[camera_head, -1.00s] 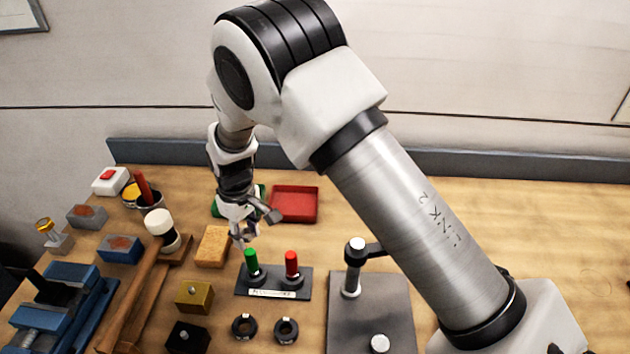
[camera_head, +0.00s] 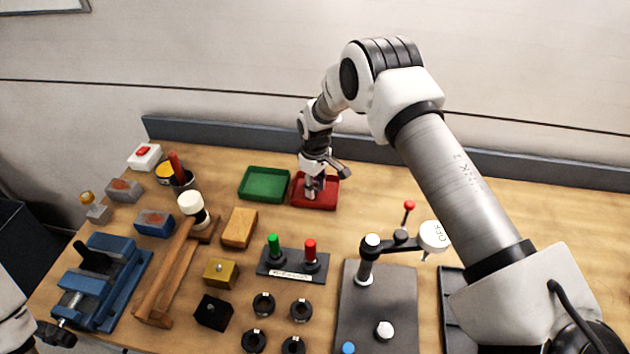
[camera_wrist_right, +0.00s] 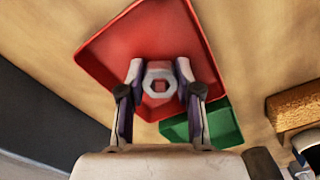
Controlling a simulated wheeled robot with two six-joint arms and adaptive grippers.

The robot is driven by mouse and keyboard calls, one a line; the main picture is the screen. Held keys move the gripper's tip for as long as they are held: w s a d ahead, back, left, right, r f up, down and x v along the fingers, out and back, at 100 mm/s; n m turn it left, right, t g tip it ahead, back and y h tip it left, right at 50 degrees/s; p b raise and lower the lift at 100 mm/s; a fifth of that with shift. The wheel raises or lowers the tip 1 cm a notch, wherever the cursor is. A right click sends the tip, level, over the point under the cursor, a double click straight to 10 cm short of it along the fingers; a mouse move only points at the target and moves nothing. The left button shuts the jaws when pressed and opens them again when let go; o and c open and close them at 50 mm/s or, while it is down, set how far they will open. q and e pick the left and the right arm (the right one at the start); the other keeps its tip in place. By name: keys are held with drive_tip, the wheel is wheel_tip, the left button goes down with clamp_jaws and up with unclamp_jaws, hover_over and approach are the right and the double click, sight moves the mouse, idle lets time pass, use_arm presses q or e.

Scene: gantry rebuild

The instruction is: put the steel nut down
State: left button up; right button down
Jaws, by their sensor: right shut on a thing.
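My right gripper (camera_head: 314,190) is over the red tray (camera_head: 328,202), pointing down into it. In the right wrist view the gripper (camera_wrist_right: 160,76) is shut on a hexagonal steel nut (camera_wrist_right: 160,69), one finger on each side. The red tray (camera_wrist_right: 110,65) lies behind the nut, and its red floor shows through the nut's hole. I cannot tell whether the nut touches the tray floor. In the head view the nut is hidden by the fingers. White and dark parts of my left arm show at the lower left edge; its jaws are not clear.
A green tray (camera_head: 264,170) sits left of the red one. In front are a stand with green and red knobs (camera_head: 292,276), a sponge-like block (camera_head: 240,227), a mallet (camera_head: 170,270), a blue vise (camera_head: 105,285) and black rings (camera_head: 301,311).

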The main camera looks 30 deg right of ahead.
drive_tip(key=shift+f, duration=0.3)
drive_tip(key=shift+w+d+f, duration=0.1)
drive_tip(key=shift+d+f, duration=0.05)
drive_tip(key=shift+d, duration=0.05)
drive_tip(key=shift+s+a+f+b, duration=0.1)
drive_tip(key=shift+s+f+b, duration=0.3)
drive_tip(key=shift+f+b, duration=0.25)
drive_tip(key=shift+s+r, duration=0.1)
drive_tip(key=shift+r, duration=0.05)
drive_tip(key=c, duration=0.8)
unclamp_jaws()
drive_tip(key=shift+a, duration=0.1)
drive_tip(key=shift+w+f, duration=0.25)
drive_tip(key=shift+r, duration=0.1)
drive_tip(key=shift+r, duration=0.1)
drive_tip(key=shift+w+r, duration=0.1)
